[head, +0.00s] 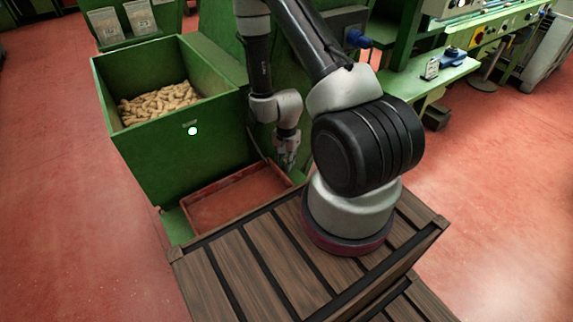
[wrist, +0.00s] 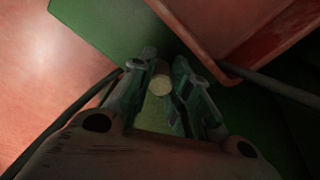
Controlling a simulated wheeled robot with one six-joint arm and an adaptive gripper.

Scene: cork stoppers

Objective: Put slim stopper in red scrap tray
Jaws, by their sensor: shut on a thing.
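The red scrap tray (head: 236,198) lies low in front of the green bin and looks empty where I can see it. My gripper (head: 288,164) points down near the tray's back right corner. In the wrist view my gripper (wrist: 162,76) is shut on a pale, round-ended stopper (wrist: 160,86), held between the fingertips. Part of the tray (wrist: 205,28) shows at the upper right of that view, to the side of the fingers. Green surface lies beneath the fingers. The stopper cannot be made out in the head view.
A green bin (head: 165,150) holds a heap of cork stoppers (head: 160,103) behind the tray. My slatted wooden deck is in front of it. A green workbench (head: 440,75) stands at the right. Red floor (head: 60,200) is open at the left.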

